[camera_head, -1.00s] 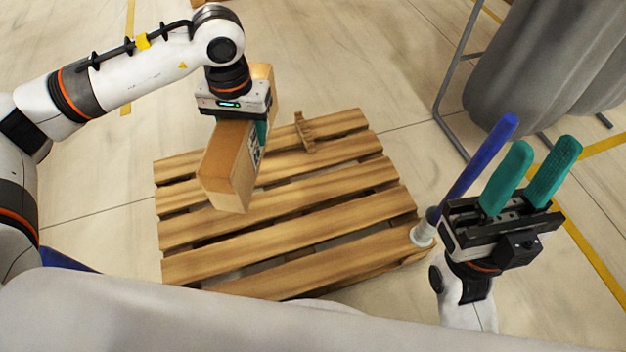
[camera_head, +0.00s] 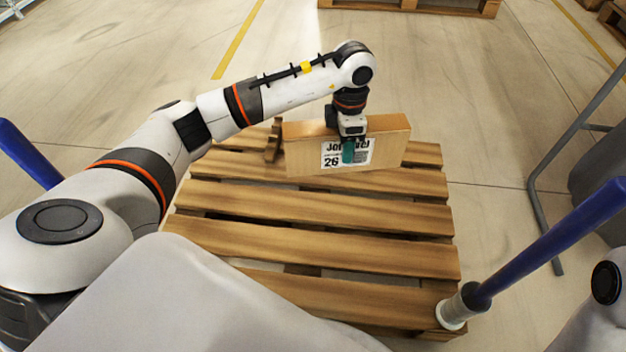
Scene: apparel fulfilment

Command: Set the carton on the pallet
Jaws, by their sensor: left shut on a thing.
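The carton (camera_head: 302,158) is a narrow brown box with a white printed label on the face toward me. My left gripper (camera_head: 348,151) is shut on it from above, with a green finger over the label. The carton stands upright, its long side across the picture, over the back slats of the wooden pallet (camera_head: 330,243). I cannot tell whether its underside touches the slats. My right gripper is out of view; only part of that arm shows at the right edge.
A small wooden piece (camera_head: 272,141) stands on the pallet just left of the carton. A blue post with a pale foot (camera_head: 550,243) is at the pallet's front right corner. Another blue post (camera_head: 28,156) is at the left. The front slats are bare.

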